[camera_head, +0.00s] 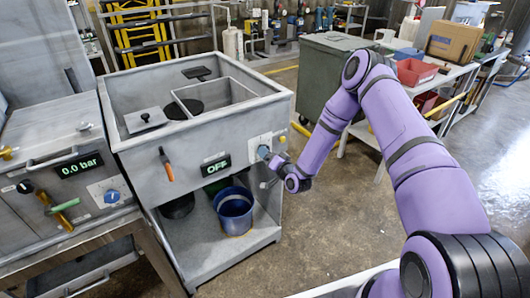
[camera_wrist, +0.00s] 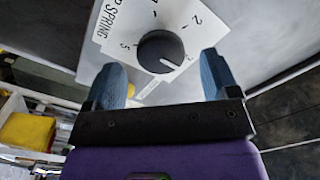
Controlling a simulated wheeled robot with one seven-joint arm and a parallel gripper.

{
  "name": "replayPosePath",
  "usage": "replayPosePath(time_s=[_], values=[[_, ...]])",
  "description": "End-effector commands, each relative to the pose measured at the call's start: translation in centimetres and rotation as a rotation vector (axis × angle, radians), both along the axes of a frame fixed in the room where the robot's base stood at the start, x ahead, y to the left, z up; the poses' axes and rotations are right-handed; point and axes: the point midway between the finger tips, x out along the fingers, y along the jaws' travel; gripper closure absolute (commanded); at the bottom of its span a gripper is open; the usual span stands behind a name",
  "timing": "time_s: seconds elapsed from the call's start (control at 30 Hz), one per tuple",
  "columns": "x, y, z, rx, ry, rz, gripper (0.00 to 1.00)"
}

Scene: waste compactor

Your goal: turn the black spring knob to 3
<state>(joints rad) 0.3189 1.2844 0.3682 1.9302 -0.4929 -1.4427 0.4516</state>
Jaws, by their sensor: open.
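The black spring knob (camera_wrist: 160,52) is round and sits on a white dial plate (camera_wrist: 118,25) marked SPRING, with numbers around it. The plate appears tilted in the wrist view. I cannot read for sure which number the knob points at. My gripper (camera_wrist: 161,66) is open, its two blue fingers apart on the left and right of the knob, with no clear contact. In the head view my gripper (camera_head: 266,154) is close to the plate on the right of the grey cabinet's front (camera_head: 225,135), and the knob is hidden there.
An OFF display (camera_head: 216,165) and an orange-handled lever (camera_head: 167,165) are left of the plate. A blue bucket (camera_head: 235,210) stands on the shelf below. A machine with a 0.0 bar display (camera_head: 79,165) and a blue knob (camera_head: 112,196) is at left. A green bin (camera_head: 325,80) stands behind.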

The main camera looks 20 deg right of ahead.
Motion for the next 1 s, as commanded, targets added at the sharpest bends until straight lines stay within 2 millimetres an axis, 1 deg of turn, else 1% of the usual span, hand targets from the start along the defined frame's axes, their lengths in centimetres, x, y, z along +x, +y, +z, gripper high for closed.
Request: replayPosePath(time_s=[0.03,0.2,0.3,0.4,0.57,1.0], values=[[-1.0,-0.4,0.0,0.001,0.003,-0.001,0.19],[-4.0,-1.4,0.0,0.0,0.003,-0.001,0.19],[-5.3,-1.7,0.0,0.0,0.002,0.001,0.19],[-6.2,-2.0,-0.1,0.0,0.002,0.001,0.19],[-6.8,-2.2,0.0,0.0,0.001,0.0,0.19],[-6.8,-2.2,0.0,-0.001,0.001,0.001,0.19]])
